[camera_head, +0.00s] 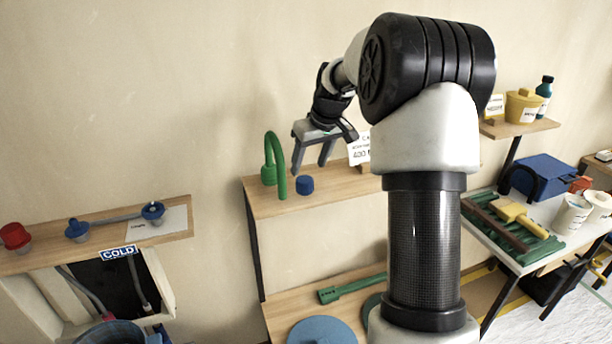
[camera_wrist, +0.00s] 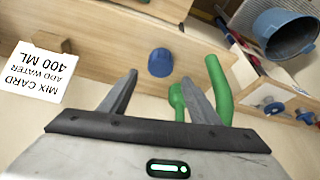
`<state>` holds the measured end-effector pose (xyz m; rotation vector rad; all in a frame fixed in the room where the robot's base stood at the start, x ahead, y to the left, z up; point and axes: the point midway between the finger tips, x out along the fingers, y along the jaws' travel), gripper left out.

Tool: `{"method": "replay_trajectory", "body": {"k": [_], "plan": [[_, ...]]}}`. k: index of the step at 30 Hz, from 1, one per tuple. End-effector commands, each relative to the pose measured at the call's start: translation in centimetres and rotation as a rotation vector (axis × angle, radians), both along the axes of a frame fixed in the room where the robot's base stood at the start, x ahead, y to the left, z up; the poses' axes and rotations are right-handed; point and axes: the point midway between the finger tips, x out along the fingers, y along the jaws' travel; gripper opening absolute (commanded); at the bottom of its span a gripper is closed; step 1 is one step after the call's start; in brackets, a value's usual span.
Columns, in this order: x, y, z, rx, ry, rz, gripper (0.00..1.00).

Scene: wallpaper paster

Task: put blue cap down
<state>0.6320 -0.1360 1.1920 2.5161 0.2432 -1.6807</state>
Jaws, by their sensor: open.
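The blue cap (camera_head: 305,185) stands on the upper wooden shelf (camera_head: 340,194), just right of a green hooked pipe (camera_head: 278,165). In the wrist view the blue cap (camera_wrist: 160,62) lies beyond my fingertips, apart from them, roughly midway between the two fingers. My gripper (camera_head: 313,168) is open and empty, above and behind the cap as the head view shows it; in the wrist view my gripper (camera_wrist: 161,82) has both fingers spread. Nothing is between the fingers.
A mix card (camera_wrist: 38,75) stands on the shelf right of the cap in the head view. The green pipe (camera_wrist: 218,90) is close to one finger in the wrist view. A lower shelf holds a green tool (camera_head: 350,288) and blue disc (camera_head: 322,331). A COLD-labelled ledge (camera_head: 180,222) is at left.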

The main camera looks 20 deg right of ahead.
Motion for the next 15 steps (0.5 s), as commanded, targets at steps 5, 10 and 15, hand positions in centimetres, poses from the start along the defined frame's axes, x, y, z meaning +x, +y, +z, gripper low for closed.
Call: {"method": "replay_trajectory", "body": {"k": [5,10,15], "plan": [[-1.1,-0.3,2.9,-0.002,-0.002,0.0,0.56],[-1.7,-0.4,4.1,-0.001,0.0,0.001,0.56],[-1.8,-0.4,4.3,0.0,0.0,0.001,0.56]]}}
